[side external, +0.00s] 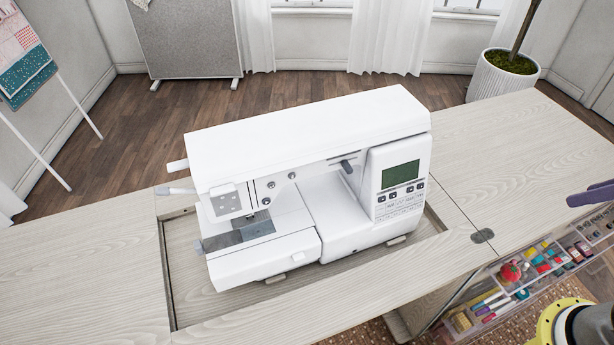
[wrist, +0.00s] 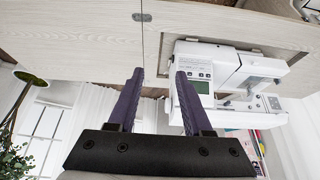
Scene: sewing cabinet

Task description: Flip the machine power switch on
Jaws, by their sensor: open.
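A white sewing machine (side external: 310,145) sits upright in the recessed opening of the cabinet top. Its green screen (side external: 400,174) and small buttons are on the right-hand front panel. The machine also shows in the upside-down wrist view (wrist: 216,53). I cannot make out the power switch in either view; the machine's right end face is largely hidden. My gripper shows in the wrist view (wrist: 159,74), with two purple fingers apart and nothing between them.
The pale wooden cabinet top (side external: 90,265) has free room on both sides of the machine. An open drawer of sewing supplies (side external: 500,305) is at the lower right. A potted plant (side external: 503,75) stands on the floor behind.

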